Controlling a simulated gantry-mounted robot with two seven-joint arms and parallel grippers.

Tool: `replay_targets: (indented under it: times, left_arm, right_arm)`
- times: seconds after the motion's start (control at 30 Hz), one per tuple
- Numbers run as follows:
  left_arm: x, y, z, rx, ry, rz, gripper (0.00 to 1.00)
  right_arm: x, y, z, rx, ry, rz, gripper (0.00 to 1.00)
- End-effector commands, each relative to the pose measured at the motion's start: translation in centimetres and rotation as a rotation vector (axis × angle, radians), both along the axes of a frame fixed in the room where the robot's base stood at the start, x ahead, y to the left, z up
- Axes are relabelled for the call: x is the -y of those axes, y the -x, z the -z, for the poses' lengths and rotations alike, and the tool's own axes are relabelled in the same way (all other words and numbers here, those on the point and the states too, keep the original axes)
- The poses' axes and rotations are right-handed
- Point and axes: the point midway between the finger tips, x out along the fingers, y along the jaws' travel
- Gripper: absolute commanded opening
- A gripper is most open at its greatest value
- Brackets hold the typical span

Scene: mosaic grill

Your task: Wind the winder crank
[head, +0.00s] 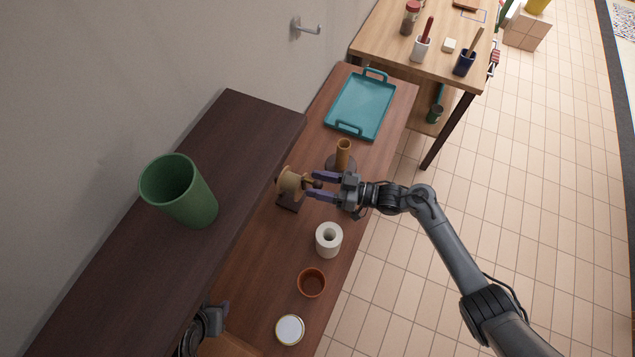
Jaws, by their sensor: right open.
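The winder has a tan spool (291,182) on a dark base (288,203), near the wall side of the long brown counter. A small dark crank knob (317,184) shows on its right side. My right gripper (319,186) reaches in from the right and is open, with one finger above and one below the knob in the picture. I cannot tell whether the fingers touch the knob. Part of my left arm's end (207,325) shows at the bottom left, partly hidden by the dark shelf; its fingers cannot be made out.
A brown upright cylinder (343,153) on a dark base stands just behind my right gripper. A white roll (328,238), a terracotta pot (312,282) and a pale-lidded jar (290,329) stand nearer. A teal tray (361,105) lies farther back. A green bin (180,190) stands on the raised dark shelf (110,260).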

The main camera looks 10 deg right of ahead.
Motion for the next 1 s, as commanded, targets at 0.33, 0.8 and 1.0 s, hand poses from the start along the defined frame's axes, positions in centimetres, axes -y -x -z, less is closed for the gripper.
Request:
replay_targets:
  times: [0.33, 0.8, 1.0]
  left_arm:
    - [-0.27, -0.06, -0.02, 0.002, -0.011, 0.006, 0.43]
    - [-0.23, -0.08, -0.03, 0.002, -0.009, 0.005, 0.43]
    - [-0.04, -0.1, -0.06, 0.002, -0.001, 0.0, 0.43]
  right_arm:
    - [-0.56, -0.18, 0.05, -0.001, 0.001, 0.0, 0.54]
    - [-0.53, -0.17, 0.04, -0.001, 0.001, 0.0, 0.0]
    - [-0.54, -0.16, 0.04, 0.0, 0.002, -0.001, 0.0]
